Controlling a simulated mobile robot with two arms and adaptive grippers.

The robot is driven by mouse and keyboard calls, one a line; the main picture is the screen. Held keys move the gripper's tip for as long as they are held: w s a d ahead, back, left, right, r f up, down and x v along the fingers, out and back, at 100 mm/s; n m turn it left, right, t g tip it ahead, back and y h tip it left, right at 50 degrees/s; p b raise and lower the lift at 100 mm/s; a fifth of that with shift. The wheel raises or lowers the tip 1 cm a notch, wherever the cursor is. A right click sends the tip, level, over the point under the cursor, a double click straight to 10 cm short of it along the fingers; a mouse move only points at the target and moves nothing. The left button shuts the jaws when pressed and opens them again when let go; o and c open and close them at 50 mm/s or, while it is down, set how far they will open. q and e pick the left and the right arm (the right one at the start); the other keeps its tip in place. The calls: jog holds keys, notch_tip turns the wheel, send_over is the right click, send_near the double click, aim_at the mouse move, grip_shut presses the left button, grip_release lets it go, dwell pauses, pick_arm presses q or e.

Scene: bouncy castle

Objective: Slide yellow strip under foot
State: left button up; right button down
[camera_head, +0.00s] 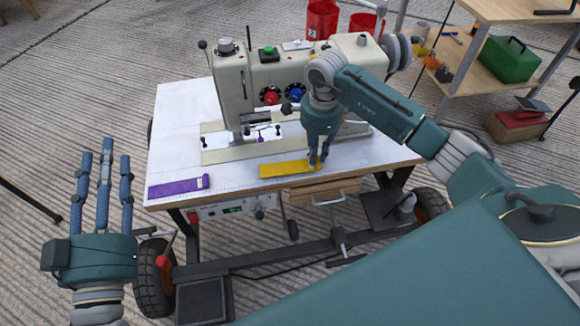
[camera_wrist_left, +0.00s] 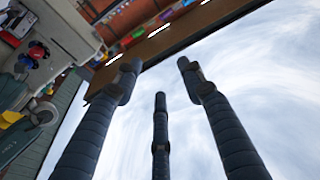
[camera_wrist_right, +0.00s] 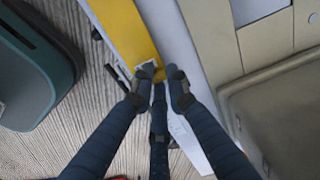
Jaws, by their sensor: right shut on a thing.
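The yellow strip (camera_head: 283,169) lies on the white table in front of the sewing machine (camera_head: 262,80). My right gripper (camera_head: 315,163) is shut on the strip's right end; the right wrist view also shows the yellow strip (camera_wrist_right: 124,30) running away from the closed fingers (camera_wrist_right: 158,78). The machine's presser foot area (camera_head: 262,132) is behind and to the left of the gripper, above the bed plate (camera_head: 215,155). The strip is in front of the bed and apart from the foot. My left gripper (camera_head: 104,150) is open and empty, left of the table; its spread fingers show in the left wrist view (camera_wrist_left: 160,85).
A purple strip (camera_head: 178,187) lies at the table's front left. The white tabletop (camera_head: 180,120) is clear left of the machine. A shelf with a green toolbox (camera_head: 507,60) stands at the right, and red buckets (camera_head: 321,20) stand behind.

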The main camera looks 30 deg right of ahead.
jog(key=shift+r+p, duration=0.3)
jog(key=shift+r, duration=0.1)
pick_arm(q)
jog(key=shift+w+a+f+g+y, duration=0.2)
jog(key=shift+f+g, duration=0.35)
jog(key=shift+f, duration=0.65)
jog(key=shift+s+a+f+g+y, duration=0.1)
jog(key=shift+f+g+y, duration=0.35)
jog(key=shift+f, duration=0.7)
pick_arm(e)
jog(key=shift+r, duration=0.1)
jog(key=shift+r, duration=0.15)
jog(key=shift+r+p, duration=0.6)
jog(key=shift+p, duration=0.1)
jog(key=shift+r+p, duration=0.45)
jog(key=shift+r, duration=0.15)
pick_arm(q)
jog(key=s+a+f+g+y, duration=0.1)
jog(key=s+a+f+g, duration=0.1)
jog(key=f, duration=0.5)
jog(key=s+a+f+g+y, duration=0.1)
jog(key=s+f+g, duration=0.4)
jog(key=f+g, duration=0.1)
jog(key=shift+s+a+f+p, duration=0.15)
jog(key=shift+a+f+p, duration=0.3)
jog(key=shift+f, duration=0.4)
pick_arm(e)
jog(key=shift+r, duration=0.65)
